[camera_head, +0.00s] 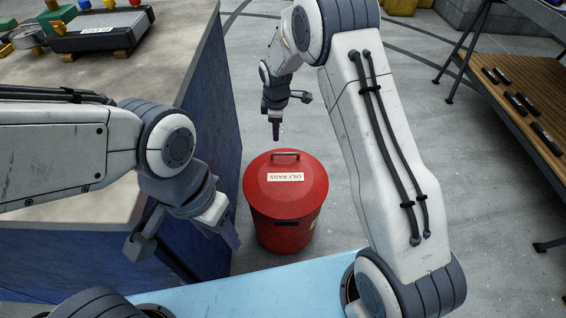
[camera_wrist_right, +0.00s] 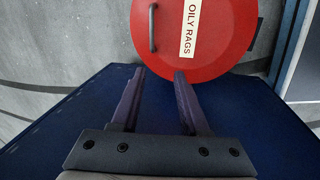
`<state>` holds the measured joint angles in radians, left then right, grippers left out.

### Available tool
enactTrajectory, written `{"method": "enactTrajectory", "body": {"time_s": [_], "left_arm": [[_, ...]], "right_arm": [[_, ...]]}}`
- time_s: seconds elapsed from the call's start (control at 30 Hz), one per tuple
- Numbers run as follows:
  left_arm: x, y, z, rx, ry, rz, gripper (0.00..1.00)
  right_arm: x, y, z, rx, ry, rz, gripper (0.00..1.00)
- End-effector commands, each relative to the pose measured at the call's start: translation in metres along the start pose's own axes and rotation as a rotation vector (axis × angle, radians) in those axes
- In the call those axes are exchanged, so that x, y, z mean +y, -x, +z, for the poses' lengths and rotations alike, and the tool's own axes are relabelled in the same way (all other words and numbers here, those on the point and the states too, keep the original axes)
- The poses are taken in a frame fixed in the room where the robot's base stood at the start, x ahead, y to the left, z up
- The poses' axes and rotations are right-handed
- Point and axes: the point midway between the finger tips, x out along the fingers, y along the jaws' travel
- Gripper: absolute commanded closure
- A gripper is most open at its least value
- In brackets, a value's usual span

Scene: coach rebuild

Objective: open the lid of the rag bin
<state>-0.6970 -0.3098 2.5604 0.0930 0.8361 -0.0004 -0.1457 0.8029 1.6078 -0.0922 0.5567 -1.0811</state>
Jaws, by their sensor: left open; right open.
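The rag bin (camera_head: 283,228) is a red round can on the floor, in the middle of the head view. Its lid (camera_head: 300,191) is shut, with an "OILY RAGS" label and a dark bar handle (camera_head: 285,155) near the far edge. In the right wrist view the lid (camera_wrist_right: 222,55) and its handle (camera_wrist_right: 153,27) show beyond the fingertips. My right gripper (camera_head: 276,132) is above and behind the handle in the head view, apart from it; its fingers (camera_wrist_right: 160,76) are open and empty. My left gripper (camera_head: 186,246) is open and empty, left of the bin.
A workbench (camera_head: 212,110) with blue sides stands close left of the bin, with equipment on top. A wooden-topped table (camera_head: 520,80) with several dark tools is at the right. The grey floor (camera_head: 335,85) around the bin's back and right is clear.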

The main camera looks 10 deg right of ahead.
Motion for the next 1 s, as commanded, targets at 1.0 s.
{"method": "enactTrajectory", "body": {"time_s": [1.0], "left_arm": [[-0.003, -0.048, 0.002, 0.001, 0.0, 0.0, 0.5]], "right_arm": [[0.021, -0.164, 0.024, -0.012, 0.074, 0.015, 0.55]]}}
